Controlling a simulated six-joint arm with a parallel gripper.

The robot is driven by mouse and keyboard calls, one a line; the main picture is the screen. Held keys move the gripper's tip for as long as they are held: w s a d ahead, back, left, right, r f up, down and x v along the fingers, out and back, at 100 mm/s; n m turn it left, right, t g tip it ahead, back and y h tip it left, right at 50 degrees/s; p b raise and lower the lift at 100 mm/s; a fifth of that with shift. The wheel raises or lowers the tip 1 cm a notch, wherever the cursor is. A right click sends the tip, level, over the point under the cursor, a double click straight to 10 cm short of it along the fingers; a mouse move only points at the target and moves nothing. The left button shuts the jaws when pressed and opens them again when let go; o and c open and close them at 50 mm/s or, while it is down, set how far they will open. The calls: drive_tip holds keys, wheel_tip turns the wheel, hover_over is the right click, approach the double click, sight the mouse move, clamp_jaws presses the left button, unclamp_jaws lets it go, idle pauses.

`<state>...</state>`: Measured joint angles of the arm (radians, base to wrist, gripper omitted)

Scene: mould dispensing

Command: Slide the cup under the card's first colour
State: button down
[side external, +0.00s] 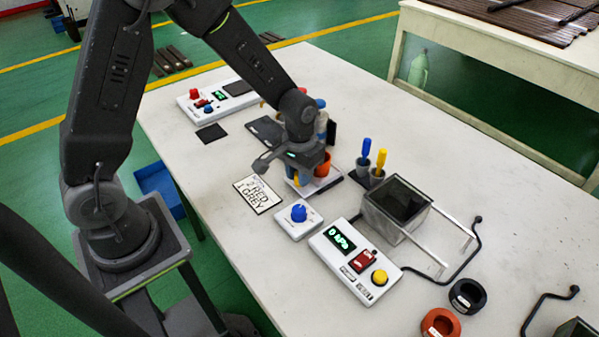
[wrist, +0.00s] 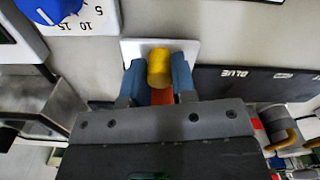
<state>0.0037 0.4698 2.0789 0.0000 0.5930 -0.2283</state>
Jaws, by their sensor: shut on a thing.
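My gripper (side external: 305,158) is low over the table, with its blue fingers (wrist: 160,82) on either side of a yellow peg-like piece (wrist: 159,67), shut on it. An orange-red cup (side external: 322,166) shows right beside the gripper in the side view. In the wrist view, part of it (wrist: 162,96) shows below the yellow piece. A white plate (wrist: 132,49) lies under these. The card (side external: 258,194) lies flat on the table, left of the gripper, with RED above GREY; its top line is too small to read.
A dark strip marked BLUE (wrist: 225,80) runs right of the fingers. A blue-knob dial (side external: 299,214) and a control box with red switch (side external: 354,262) stand in front.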

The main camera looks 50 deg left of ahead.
drive_tip(key=a, duration=1.7)
drive_tip(key=shift+a, duration=0.3)
drive_tip(key=c, duration=0.9)
unclamp_jaws()
drive_tip(key=shift+c, duration=0.2)
wheel_tip(320, 180, up, 14)
drive_tip(key=shift+d, duration=0.1)
